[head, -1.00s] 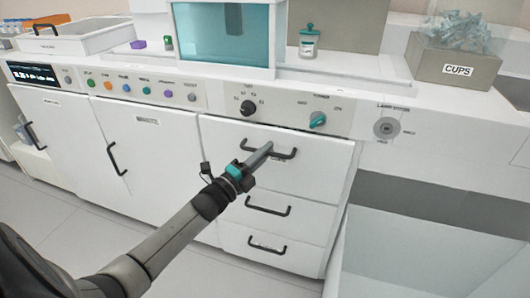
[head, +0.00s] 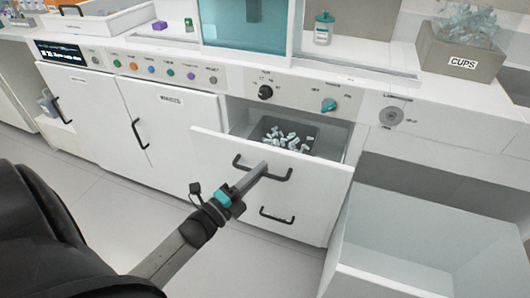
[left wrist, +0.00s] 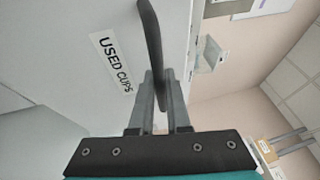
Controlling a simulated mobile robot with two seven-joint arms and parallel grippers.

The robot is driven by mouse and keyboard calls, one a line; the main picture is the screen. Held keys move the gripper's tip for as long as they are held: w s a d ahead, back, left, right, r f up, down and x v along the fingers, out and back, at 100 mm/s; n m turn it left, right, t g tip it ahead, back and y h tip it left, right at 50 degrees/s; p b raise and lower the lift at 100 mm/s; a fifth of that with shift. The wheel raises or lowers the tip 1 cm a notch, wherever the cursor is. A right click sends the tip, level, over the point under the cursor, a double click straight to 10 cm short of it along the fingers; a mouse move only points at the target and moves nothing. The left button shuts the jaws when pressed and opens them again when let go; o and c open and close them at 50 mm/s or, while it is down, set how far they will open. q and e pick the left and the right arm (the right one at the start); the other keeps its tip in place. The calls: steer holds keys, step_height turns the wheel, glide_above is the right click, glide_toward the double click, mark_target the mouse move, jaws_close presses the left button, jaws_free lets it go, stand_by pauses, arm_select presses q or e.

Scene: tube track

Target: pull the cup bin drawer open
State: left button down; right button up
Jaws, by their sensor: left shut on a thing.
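The top drawer (head: 222,147) of the white cabinet stands pulled out in the head view. A dark bin (head: 272,128) with many small pale cups shows inside it. My left gripper (head: 263,168) is at the dark bar handle (head: 279,175) on the drawer front. In the left wrist view, its two fingers (left wrist: 160,88) are shut on the handle (left wrist: 152,40), beside a label (left wrist: 111,62) reading "USED CUPS". My right gripper is not in view.
A lower drawer handle (head: 277,216) sits below the open drawer. A large open pale container (head: 395,250) stands at the right. A "CUPS" box (head: 462,62) is on the counter. Floor is clear in front of the cabinet doors (head: 160,120).

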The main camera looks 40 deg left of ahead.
arm_select(q)
steer(key=s+d+p, duration=0.2)
steer(key=s+p, duration=0.1)
steer(key=s, duration=0.6)
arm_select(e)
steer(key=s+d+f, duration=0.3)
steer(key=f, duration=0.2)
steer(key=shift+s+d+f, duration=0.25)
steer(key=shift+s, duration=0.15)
arm_select(q)
steer(key=shift+s+d, duration=0.1)
steer(key=c, duration=0.9)
jaws_free()
steer(key=shift+s, duration=0.1)
